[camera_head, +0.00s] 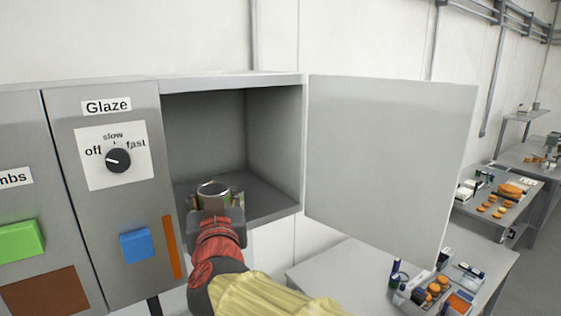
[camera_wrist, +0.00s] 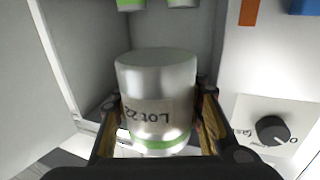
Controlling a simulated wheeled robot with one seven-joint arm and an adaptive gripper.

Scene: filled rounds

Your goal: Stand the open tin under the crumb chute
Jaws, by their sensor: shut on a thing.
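My gripper (camera_head: 215,212) is at the mouth of an open cabinet compartment (camera_head: 262,196), right of the Glaze panel. It is shut on a silvery tin (camera_head: 213,188). In the wrist view the same tin (camera_wrist: 155,80) sits between the two fingers (camera_wrist: 158,122). It has a green band and a "Lot 22" label that reads upside down. The fingers touch its sides. A plain grey end shows there; I cannot tell if the tin is open. At the left edge a panel label (camera_head: 15,178) ends in "mbs". No chute is clearly visible.
The compartment door (camera_head: 385,160) stands wide open to the right. The Glaze panel has a dial (camera_head: 118,160) and a blue button (camera_head: 136,244). Two green-banded objects (camera_wrist: 183,3) show at the wrist view's top edge. Cluttered tables (camera_head: 320,268) stand at right.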

